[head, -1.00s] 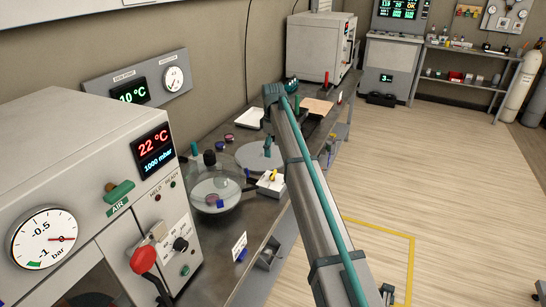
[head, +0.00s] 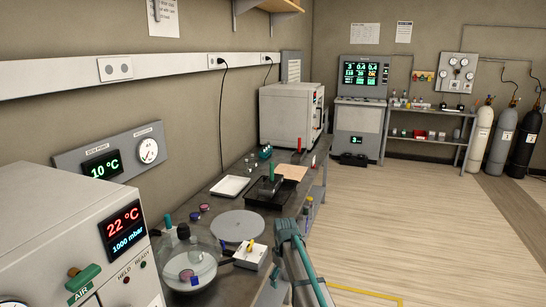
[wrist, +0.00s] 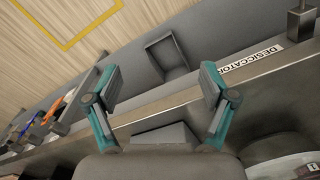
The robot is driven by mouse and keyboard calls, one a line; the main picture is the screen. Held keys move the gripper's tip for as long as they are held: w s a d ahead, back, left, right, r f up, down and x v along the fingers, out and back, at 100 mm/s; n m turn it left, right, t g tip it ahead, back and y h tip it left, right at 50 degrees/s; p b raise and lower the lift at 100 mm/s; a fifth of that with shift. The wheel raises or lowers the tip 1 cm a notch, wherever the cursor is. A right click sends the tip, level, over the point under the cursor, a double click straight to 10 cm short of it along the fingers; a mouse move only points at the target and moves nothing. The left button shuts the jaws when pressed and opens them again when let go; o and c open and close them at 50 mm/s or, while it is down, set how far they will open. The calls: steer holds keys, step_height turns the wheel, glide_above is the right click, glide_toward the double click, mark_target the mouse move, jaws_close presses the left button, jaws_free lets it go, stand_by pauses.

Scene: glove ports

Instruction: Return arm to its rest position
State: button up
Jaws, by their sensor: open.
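My gripper (wrist: 160,78) is open and empty in the wrist view, with its two teal-jointed fingers spread wide apart. It is over the front edge of the bench, near a strip labelled DESICCATOR (wrist: 252,60). Nothing touches the fingers.
In the head view the bench (head: 222,190) holds a glass vessel (head: 190,262), a grey disc (head: 237,226), a white tray (head: 230,187) and a black tray (head: 271,193). Open floor (head: 400,220) lies to the right. The wrist view shows a grey square recess (wrist: 167,58).

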steer(key=s+d+f+m, duration=0.3)
steer(key=s+d+f, duration=0.2)
steer(key=s, duration=0.4)
steer(key=s+d+f+m, duration=0.3)
steer(key=s+d+f, duration=0.15)
steer(key=s, duration=0.55)
steer(key=s+d+f+m, duration=0.3)
steer(key=s+d+f, duration=0.15)
steer(key=s, duration=0.45)
steer(key=s+f+g, duration=0.3)
steer(key=s+f, duration=0.6)
steer(key=s, duration=0.5)
steer(key=s+f+g, duration=0.3)
steer(key=s+f, duration=0.7)
steer(key=s, duration=0.4)
steer(key=shift+s+a+g, duration=0.25)
steer(key=shift+s+g, duration=0.15)
